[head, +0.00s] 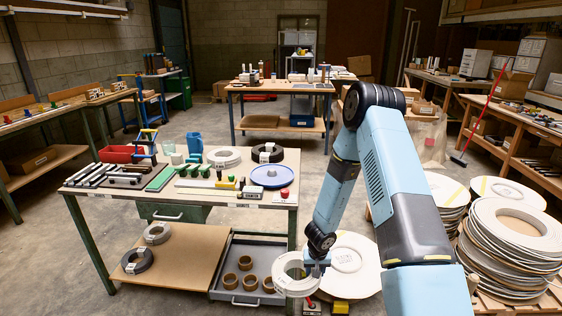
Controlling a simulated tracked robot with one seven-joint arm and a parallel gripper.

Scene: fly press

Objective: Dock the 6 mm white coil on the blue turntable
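The blue turntable (271,177) lies flat on the right front of the workbench, with a grey hub in its middle and no coil on it. My gripper (314,264) is low, beside the bench's front right leg. It appears shut on the right rim of a white coil (287,286), in front of and below the tabletop. The fingertips are partly hidden by the coil and wrist. Another white coil (224,157) lies at the back of the bench, left of a black coil (267,153). I cannot read any 6 mm marking.
The bench top (112,200) carries bars, green-handled tools and a red bin (122,153). Its lower shelf (187,258) holds coils, beside a drawer (236,297) with brown rings. Large coil stacks (505,262) stand right of my arm. Open floor lies behind the bench.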

